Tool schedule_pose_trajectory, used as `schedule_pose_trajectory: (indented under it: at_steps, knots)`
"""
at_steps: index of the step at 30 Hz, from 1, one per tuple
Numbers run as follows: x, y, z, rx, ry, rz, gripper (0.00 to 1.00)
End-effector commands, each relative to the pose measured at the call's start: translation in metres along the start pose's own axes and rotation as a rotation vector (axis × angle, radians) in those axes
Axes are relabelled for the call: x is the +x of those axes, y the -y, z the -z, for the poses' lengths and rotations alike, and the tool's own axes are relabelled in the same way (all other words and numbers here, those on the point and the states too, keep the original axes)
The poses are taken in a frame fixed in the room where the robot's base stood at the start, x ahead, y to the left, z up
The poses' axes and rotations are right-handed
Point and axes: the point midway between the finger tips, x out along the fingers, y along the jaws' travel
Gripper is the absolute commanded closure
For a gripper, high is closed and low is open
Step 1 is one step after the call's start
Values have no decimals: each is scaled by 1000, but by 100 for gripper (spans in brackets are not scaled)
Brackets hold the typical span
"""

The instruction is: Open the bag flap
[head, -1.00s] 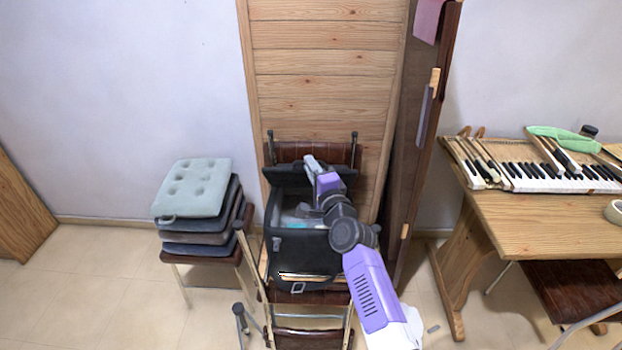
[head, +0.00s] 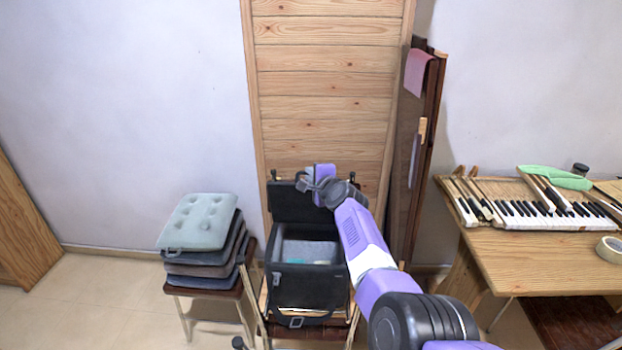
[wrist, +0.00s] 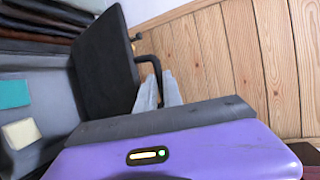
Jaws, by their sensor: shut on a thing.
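A black bag (head: 305,290) sits upright on a chair, its top open and its grey inside showing. Its black flap (head: 290,205) stands raised at the back of the opening. In the wrist view the flap (wrist: 108,65) is a dark panel on the left, with a dark curved loop at its edge. My gripper (head: 304,181) is at the flap's upper edge. In the wrist view my gripper's grey fingers (wrist: 158,93) are closed around the loop. A teal item (wrist: 14,93) and a cream item (wrist: 21,133) lie inside the bag.
A wooden panel (head: 325,110) stands close behind the bag. Stacked cushions (head: 200,222) are on a chair to the left. A dark upright board (head: 412,160) stands to the right, beside a table (head: 500,252) with piano keys (head: 545,215). Floor at the left is clear.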

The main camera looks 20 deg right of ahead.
Motion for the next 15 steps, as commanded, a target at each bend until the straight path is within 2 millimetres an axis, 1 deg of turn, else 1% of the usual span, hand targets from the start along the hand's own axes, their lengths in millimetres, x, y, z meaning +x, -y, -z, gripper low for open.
schedule_pose_trajectory:
  at_steps: [1, 6, 15]
  knots:
    - [3, 11, 8, 5, -11, 3, 100]
    - [9, 17, 11, 20, -11, -32, 100]
    - [13, 22, 10, 30, -6, -57, 100]
